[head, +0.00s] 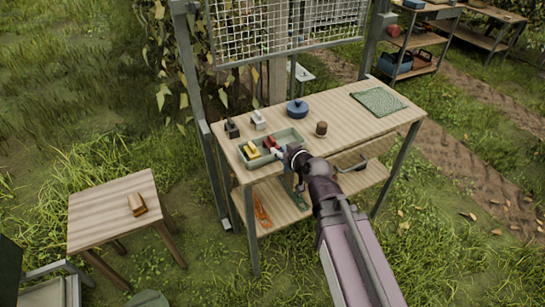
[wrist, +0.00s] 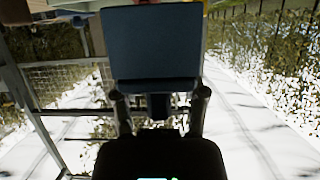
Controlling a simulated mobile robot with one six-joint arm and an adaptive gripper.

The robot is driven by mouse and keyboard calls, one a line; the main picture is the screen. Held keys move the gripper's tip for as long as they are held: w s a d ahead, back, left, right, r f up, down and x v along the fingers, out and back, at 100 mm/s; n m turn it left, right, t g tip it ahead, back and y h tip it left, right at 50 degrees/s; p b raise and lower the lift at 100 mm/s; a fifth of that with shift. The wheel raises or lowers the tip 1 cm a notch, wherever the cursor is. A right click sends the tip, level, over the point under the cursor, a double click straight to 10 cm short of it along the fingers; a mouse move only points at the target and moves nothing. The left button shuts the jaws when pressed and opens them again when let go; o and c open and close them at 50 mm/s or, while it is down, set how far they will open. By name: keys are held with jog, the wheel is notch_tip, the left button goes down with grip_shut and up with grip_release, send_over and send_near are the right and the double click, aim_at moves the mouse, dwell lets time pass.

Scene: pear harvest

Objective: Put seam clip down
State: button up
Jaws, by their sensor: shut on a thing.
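My gripper (head: 281,153) is over the front right part of a green tray (head: 247,163) on the workbench. In the wrist view, my gripper (wrist: 160,97) is shut on a blue, flat-faced block (wrist: 155,43), which I take to be the seam clip. The block sticks out past the fingertips and fills the upper middle of that view. In the head view the held clip is too small and covered to make out. The tray holds a yellow clip (head: 251,150) and a red clip (head: 269,142). Whether the held clip touches the tray cannot be told.
A dark clip-like piece (head: 232,129) and a white one (head: 258,120) stand behind the tray. A blue pot (head: 297,109), a brown jar (head: 321,129) and a green cloth (head: 380,101) are farther right. A wire mesh panel (head: 285,28) rises behind. A small table (head: 105,205) stands left.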

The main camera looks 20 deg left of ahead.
dwell(0.4)
jog(key=b, duration=0.1)
send_over(288, 131)
jog(key=s+d, duration=0.2)
jog(key=s, duration=0.2)
jog(key=shift+s+a+f, duration=0.2)
jog(key=shift+a+f, duration=0.05)
jog(key=shift+f, duration=0.45)
jog(key=shift+w+a+f+b, duration=0.15)
jog(key=shift+w+f+b, duration=0.45)
jog(key=shift+f+b, duration=1.25)
jog(key=shift+b, duration=0.15)
jog(key=shift+f+b, duration=0.55)
jog(key=shift+b, duration=0.05)
jog(key=o, duration=1)
